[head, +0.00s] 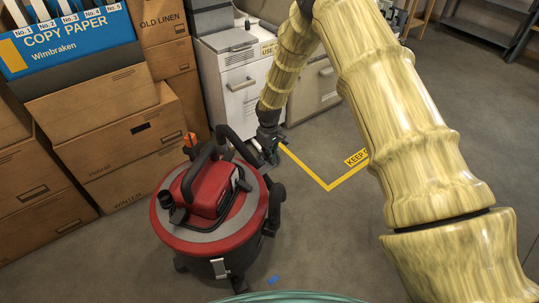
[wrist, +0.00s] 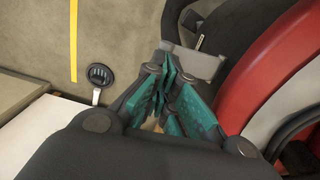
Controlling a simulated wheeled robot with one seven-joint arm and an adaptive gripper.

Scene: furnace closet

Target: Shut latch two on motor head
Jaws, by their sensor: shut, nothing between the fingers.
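The motor head (head: 210,187) is the red and grey top of a shop vacuum, with a black handle, on a dark drum. A silver latch (head: 219,268) shows on the drum's front side. In the wrist view a grey latch-like plate (wrist: 195,65) stands out beside the red rim of the head (wrist: 250,85). I cannot tell which latch is number two. My gripper (head: 270,155) is at the vacuum's far right side. Its teal fingers (wrist: 163,88) are shut and empty, close to the grey plate; whether they touch it is unclear.
Cardboard boxes (head: 120,150) are stacked to the left, with a blue copy paper box (head: 65,40) on top. White cabinets (head: 242,85) stand behind my gripper. A yellow floor line (head: 310,170) runs right of the vacuum. A small blue piece (head: 272,280) lies on the open floor.

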